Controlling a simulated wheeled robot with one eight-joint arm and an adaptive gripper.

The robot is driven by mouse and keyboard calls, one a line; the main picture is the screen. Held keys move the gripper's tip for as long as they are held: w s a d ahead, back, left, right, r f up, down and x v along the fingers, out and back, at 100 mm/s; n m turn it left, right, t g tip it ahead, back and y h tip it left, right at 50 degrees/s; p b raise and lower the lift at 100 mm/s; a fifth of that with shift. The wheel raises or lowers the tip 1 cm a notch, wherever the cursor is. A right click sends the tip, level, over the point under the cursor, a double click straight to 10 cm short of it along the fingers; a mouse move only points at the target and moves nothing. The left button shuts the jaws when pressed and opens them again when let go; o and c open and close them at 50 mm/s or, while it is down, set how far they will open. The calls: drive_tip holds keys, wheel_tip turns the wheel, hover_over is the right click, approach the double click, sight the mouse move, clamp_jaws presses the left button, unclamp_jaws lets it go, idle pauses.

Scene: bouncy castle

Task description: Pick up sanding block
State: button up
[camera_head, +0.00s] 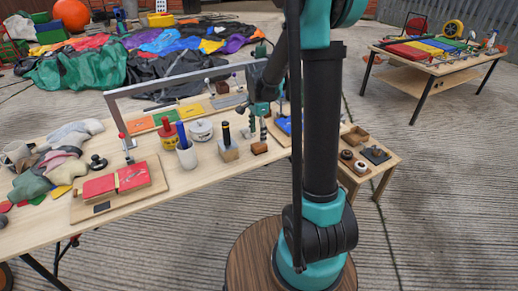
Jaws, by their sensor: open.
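A small brown block (259,148), which looks like the sanding block, lies on the wooden workbench (215,172) near its right part. My gripper (258,132) points down just above and behind this block, with its fingers apart and nothing visible between them. Whether a fingertip touches the block is too small to tell. My arm's upright link hides part of the bench to the right.
Left of the block stand a wooden block with a black handle (228,152), a white cup of tools (187,155) and a white lidded pot (202,130). A grey metal frame (180,78) arches behind.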

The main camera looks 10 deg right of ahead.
sight(259, 145)
drive_tip(key=shift+s+d+f, duration=0.1)
drive_tip(key=shift+d+f, duration=0.05)
drive_tip(key=shift+f, duration=1.45)
drive_tip(key=shift+s+d+f, duration=0.1)
drive_tip(key=shift+d+f, duration=0.05)
drive_tip(key=shift+f, duration=1.45)
drive_tip(key=c, duration=1.3)
